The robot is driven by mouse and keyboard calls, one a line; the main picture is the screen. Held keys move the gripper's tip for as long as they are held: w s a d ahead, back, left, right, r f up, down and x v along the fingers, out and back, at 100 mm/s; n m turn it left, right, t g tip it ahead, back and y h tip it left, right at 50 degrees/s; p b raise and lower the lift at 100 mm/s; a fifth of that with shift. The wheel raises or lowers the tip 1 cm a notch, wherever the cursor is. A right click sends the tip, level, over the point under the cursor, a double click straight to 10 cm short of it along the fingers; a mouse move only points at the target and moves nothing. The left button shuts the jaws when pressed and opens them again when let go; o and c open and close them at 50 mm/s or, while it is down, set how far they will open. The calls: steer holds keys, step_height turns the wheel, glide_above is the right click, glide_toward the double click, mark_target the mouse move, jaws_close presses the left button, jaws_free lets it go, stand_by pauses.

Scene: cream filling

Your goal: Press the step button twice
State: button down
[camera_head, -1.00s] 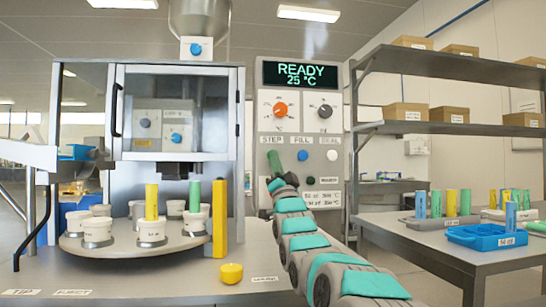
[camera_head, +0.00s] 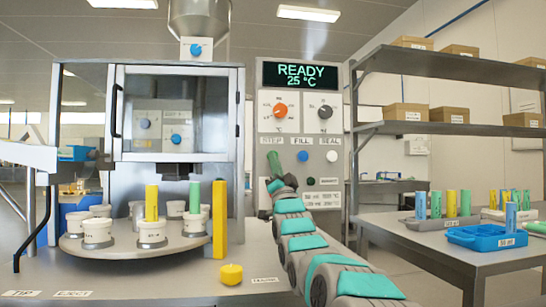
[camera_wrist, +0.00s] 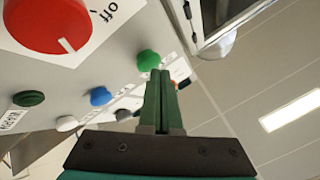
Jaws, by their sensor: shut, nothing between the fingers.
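The control panel (camera_head: 265,142) has a STEP label at left, with a blue FILL button (camera_head: 302,156) and a white SEAL button (camera_head: 331,156) to its right. My gripper (camera_head: 274,162) is shut and empty, raised at the STEP position and hiding the button there. In the wrist view, my gripper's green fingers (camera_wrist: 161,75) are together at the green step button (camera_wrist: 149,60), with the tips right beside or against it. I cannot tell whether they touch or press it. The blue button (camera_wrist: 100,96) and white button (camera_wrist: 66,123) lie to the left.
The display (camera_head: 299,74) reads READY 25 °C. An orange knob (camera_head: 280,110) and a dark knob (camera_head: 325,111) sit above the buttons. A round turntable (camera_head: 190,243) with cups stands at left. A red knob (camera_wrist: 45,22) and dark green button (camera_wrist: 28,98) show in the wrist view.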

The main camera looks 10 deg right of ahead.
steer(key=shift+w+r, duration=0.1)
steer(key=shift+w, duration=0.35)
stand_by(0.9)
steer(key=shift+s, duration=0.95)
steer(key=shift+s+b, duration=0.1)
steer(key=shift+b, duration=0.25)
steer(key=s+b, duration=0.2)
steer(key=s, duration=0.2)
steer(key=shift+s, duration=0.4)
stand_by(0.4)
